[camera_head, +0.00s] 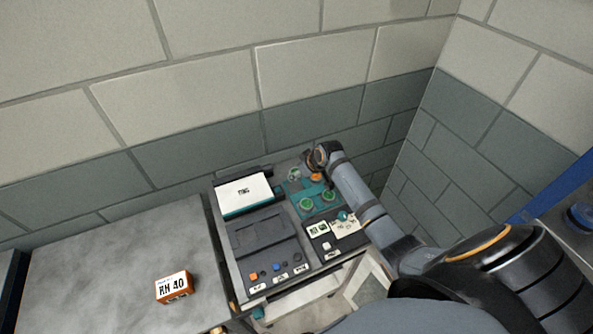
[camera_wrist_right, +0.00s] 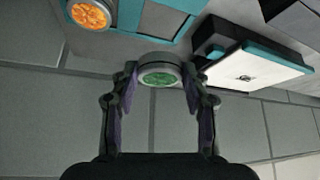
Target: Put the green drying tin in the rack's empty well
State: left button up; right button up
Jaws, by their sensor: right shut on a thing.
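My right gripper (camera_wrist_right: 160,84) is shut on the green drying tin (camera_wrist_right: 159,78), a round grey tin with a green top. In the head view the tin (camera_head: 294,174) shows at the far left corner of the teal rack (camera_head: 293,187), with my right gripper (camera_head: 298,170) around it. I cannot tell how high it is held. Two green-topped tins (camera_head: 306,204) and (camera_head: 328,195) and an orange-topped tin (camera_head: 316,176) sit in the rack. The orange tin (camera_wrist_right: 88,13) also shows in the wrist view. My left gripper is not in view.
A white-topped device (camera_head: 245,194) stands left of the rack. A dark panel with buttons (camera_head: 262,242) and small labelled cards (camera_head: 345,225) lie nearer. A brick wall (camera_head: 310,120) is close behind. An orange RH 40 box (camera_head: 174,287) sits on the mostly clear left bench (camera_head: 110,260).

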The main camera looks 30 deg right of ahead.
jog(key=b+x, duration=0.2)
jog(key=x, duration=0.1)
jog(key=shift+s+f, duration=0.15)
jog(key=shift+f, duration=0.15)
jog(key=shift+f+b, duration=0.3)
jog(key=shift+b, duration=0.15)
jog(key=shift+s+d+f+b, duration=0.1)
jog(key=shift+s+f+b, duration=0.25)
jog(key=shift+b, duration=0.2)
jog(key=shift+w, duration=0.1)
jog(key=shift+w, duration=0.1)
jog(key=shift+f+b, duration=0.1)
jog(key=shift+b, duration=0.25)
